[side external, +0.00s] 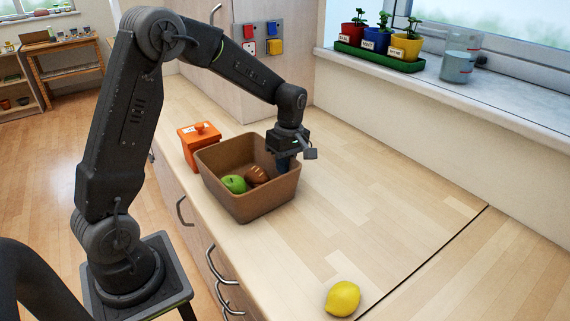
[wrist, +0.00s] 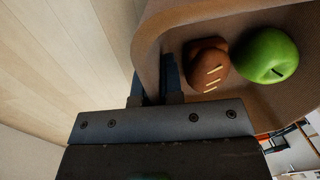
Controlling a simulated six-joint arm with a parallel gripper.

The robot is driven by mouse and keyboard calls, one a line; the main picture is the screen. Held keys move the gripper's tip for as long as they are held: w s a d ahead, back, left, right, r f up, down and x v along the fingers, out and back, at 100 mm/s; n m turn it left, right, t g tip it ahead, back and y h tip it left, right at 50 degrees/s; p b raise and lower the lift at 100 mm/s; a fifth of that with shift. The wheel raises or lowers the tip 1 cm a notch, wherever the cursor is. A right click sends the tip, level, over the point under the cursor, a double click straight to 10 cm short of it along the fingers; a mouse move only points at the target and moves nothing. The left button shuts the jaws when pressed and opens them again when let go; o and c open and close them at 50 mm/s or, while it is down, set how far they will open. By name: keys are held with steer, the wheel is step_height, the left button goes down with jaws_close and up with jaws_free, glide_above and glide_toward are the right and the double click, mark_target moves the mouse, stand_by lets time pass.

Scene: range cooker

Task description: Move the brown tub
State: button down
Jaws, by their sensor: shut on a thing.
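The brown tub (side external: 243,205) stands on the wooden worktop, with a green apple (side external: 234,184) and a brown bread loaf (side external: 257,176) inside. My gripper (side external: 284,163) is at the tub's right end, pointing down. In the wrist view, the gripper (wrist: 156,90) is shut on the wall of the tub (wrist: 150,45), with one finger inside and one outside. The bread (wrist: 207,66) and apple (wrist: 266,55) lie beside the inner finger. The fingertips are partly hidden behind the tub wall and the gripper body.
An orange lidded box (side external: 199,146) stands just behind the tub at the left. A lemon (side external: 342,298) lies near the front edge of the worktop (side external: 370,200). The worktop right of the tub is clear. Plant pots (side external: 377,41) stand on the windowsill.

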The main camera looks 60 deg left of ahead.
steer(key=shift+w+d, duration=0.1)
steer(key=shift+d, duration=6.05)
steer(key=c, duration=1.2)
jaws_free()
steer(key=shift+r, duration=0.1)
steer(key=r, duration=0.4)
steer(key=w+r, duration=0.1)
steer(key=r, duration=0.8)
steer(key=shift+w+a+r, duration=0.1)
steer(key=shift+w+r, duration=0.2)
